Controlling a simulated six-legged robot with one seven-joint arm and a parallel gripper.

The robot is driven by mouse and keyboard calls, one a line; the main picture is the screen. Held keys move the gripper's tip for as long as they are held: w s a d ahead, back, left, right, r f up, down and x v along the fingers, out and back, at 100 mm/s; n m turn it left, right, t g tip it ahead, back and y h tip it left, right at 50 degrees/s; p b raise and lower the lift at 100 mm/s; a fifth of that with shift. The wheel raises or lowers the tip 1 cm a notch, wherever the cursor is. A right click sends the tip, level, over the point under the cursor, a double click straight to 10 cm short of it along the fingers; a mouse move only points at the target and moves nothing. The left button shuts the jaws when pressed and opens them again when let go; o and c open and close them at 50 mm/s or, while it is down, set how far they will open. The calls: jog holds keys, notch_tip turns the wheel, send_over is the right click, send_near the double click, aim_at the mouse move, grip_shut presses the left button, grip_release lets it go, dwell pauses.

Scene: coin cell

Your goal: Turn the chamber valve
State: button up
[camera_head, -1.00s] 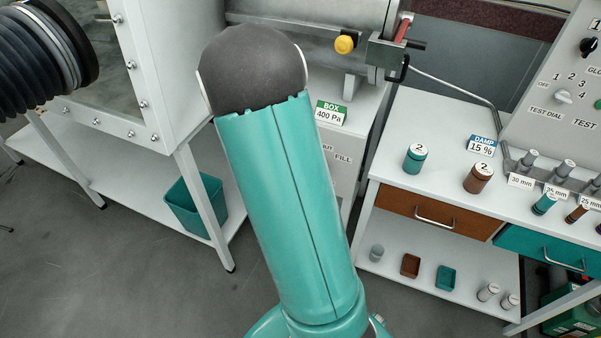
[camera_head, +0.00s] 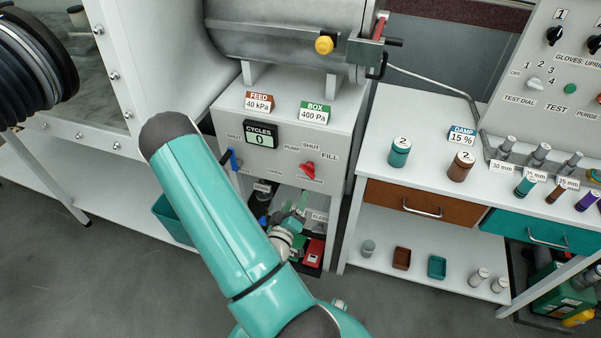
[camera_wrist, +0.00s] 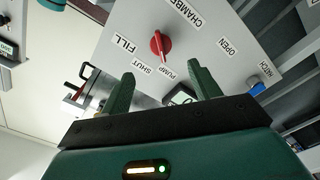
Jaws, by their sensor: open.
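The chamber valve is a red knob (camera_head: 307,169) on the white cabinet front, with PUMP, SHUT and FILL labels around it. In the wrist view the red knob (camera_wrist: 160,45) shows upside down next to the CHAMBER label. Its pointer faces the side of the SHUT and PUMP labels; I cannot tell exactly which. My gripper (camera_wrist: 163,88) is open and empty, and the knob lies beyond its fingertips, apart from them. In the head view my gripper (camera_head: 296,212) is low in front of the cabinet, below the knob, partly hidden by my arm.
A blue handle (camera_head: 233,159) is left of the knob, below the CYCLES display (camera_head: 262,136). It also shows in the wrist view (camera_wrist: 257,89). A bench (camera_head: 375,140) with bottles stands to the right. A yellow knob (camera_head: 324,45) is on the chamber above.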

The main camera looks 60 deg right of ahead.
aim_at(308, 171)
jog(key=d, duration=0.4)
jog(key=w+d, duration=0.1)
jog(key=d, duration=0.3)
jog(key=w+d, duration=0.1)
jog(key=d, duration=0.4)
jog(key=c, duration=0.9)
